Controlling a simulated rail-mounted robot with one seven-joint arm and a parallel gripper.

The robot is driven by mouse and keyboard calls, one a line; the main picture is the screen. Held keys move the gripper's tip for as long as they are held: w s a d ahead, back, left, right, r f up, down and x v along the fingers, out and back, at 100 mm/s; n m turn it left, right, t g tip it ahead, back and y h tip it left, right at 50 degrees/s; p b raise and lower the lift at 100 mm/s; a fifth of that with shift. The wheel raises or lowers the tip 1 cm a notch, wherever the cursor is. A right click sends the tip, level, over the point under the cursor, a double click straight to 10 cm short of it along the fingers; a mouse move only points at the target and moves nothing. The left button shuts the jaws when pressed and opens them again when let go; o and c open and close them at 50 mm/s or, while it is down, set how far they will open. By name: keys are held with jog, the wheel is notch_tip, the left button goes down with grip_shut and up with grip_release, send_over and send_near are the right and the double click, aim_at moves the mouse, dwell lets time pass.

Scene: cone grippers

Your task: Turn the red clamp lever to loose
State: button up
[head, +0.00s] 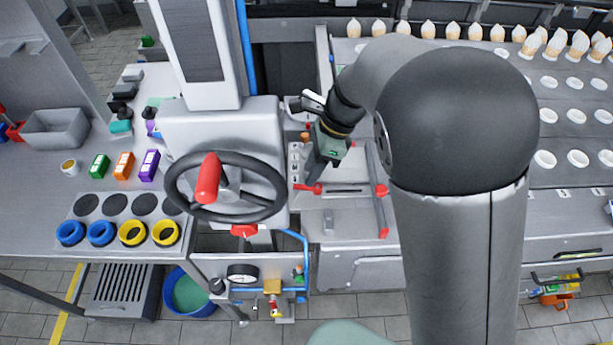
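Several red parts could be the red clamp lever, and I cannot tell which it is in the head view. One red piece (308,188) sits at the left end of a slotted bar, just below my gripper. Another red piece (381,190) is at the bar's right end, and a red knob (383,232) is below that. A red part (244,230) sits under the handwheel. My gripper (312,172) points down over the grey machine bed, close to the left red piece. Its fingers are dark and small, so contact and opening are unclear.
A black handwheel (226,187) with a red handle (208,178) stands left of my gripper. A grey column (199,50) rises behind it. Cone trays (565,120) lie at the right. A side table (40,190) with blue and yellow rings is at the left.

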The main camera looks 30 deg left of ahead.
aim_at(306, 188)
jog(key=shift+x, duration=1.95)
grip_shut()
